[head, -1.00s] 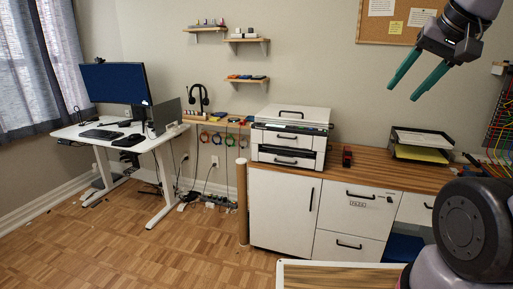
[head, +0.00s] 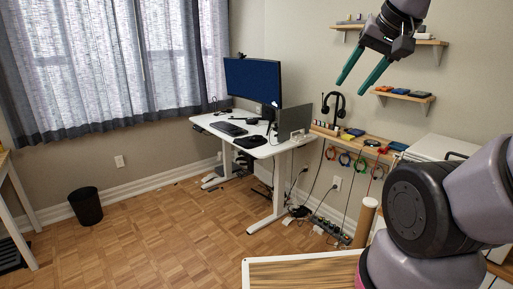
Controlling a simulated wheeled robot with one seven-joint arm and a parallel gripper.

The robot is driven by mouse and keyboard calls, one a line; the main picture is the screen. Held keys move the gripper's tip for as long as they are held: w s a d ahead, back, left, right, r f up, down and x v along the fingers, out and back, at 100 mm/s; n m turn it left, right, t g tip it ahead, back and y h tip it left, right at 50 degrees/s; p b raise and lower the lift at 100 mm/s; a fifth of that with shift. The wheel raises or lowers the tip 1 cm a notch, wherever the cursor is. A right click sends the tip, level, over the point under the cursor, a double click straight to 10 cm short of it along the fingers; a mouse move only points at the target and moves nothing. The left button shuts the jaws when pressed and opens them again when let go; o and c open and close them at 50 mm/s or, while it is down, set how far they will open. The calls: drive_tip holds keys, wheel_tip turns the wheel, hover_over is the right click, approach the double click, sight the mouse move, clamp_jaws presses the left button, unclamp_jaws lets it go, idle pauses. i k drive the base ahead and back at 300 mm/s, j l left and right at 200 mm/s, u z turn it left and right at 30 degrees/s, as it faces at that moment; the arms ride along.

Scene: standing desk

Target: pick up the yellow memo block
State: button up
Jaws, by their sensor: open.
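I cannot pick out the yellow memo block for certain. A small yellow and dark item (head: 354,132) lies on the narrow wooden ledge (head: 345,141) right of the desk, too small to identify. My gripper (head: 352,88) is open and empty, with its two teal fingers apart and pointing down-left. It hangs high in the air at the upper right, well away from the white standing desk (head: 265,149) in the picture.
A monitor (head: 253,81), keyboard (head: 230,128) and grey panel (head: 294,119) stand on the desk. Wall shelves (head: 403,95) hold small coloured items. A black bin (head: 86,206) stands left. Cables lie below the ledge. The parquet floor (head: 160,235) before the desk is mostly clear.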

sight(347, 137)
drive_tip(key=i+j+u, duration=0.1)
drive_tip(key=i, duration=0.8)
drive_tip(key=i+j+z, duration=0.2)
drive_tip(key=i+z, duration=0.15)
drive_tip(key=i+j+z, duration=0.9)
drive_tip(key=i+j, duration=0.15)
drive_tip(key=i+j+z, duration=0.15)
drive_tip(key=j, duration=0.3)
drive_tip(key=i+l, duration=0.15)
drive_tip(key=i, duration=0.15)
